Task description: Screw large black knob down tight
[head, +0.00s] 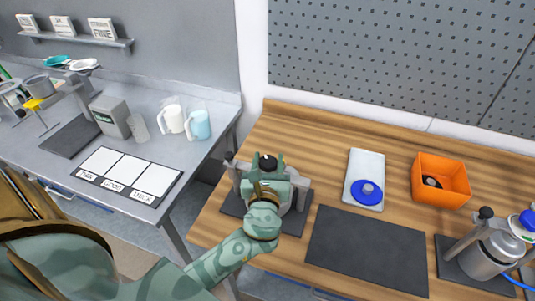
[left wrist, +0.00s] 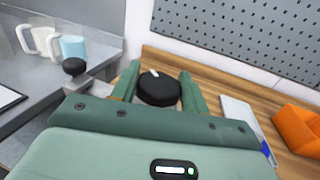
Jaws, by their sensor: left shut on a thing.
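The large black knob (left wrist: 158,90) sits between the two green fingers of my left gripper (left wrist: 158,88) in the left wrist view, with a pale mark on its top. In the head view the knob (head: 268,161) shows at the fingertips. My left gripper (head: 265,164) is shut on it from the front. The knob is on a grey metal stand (head: 299,188) on a dark mat, mostly hidden behind my gripper and arm. A smaller black knob (left wrist: 74,67) stands to the left. My right gripper is not in view.
A white plate with a blue disc (head: 368,191), an orange bin (head: 441,180) and a bare dark mat (head: 366,249) lie to the right. A steel drum (head: 491,257) stands at far right. A grey bench (head: 203,96) with two mugs stands left, across a gap.

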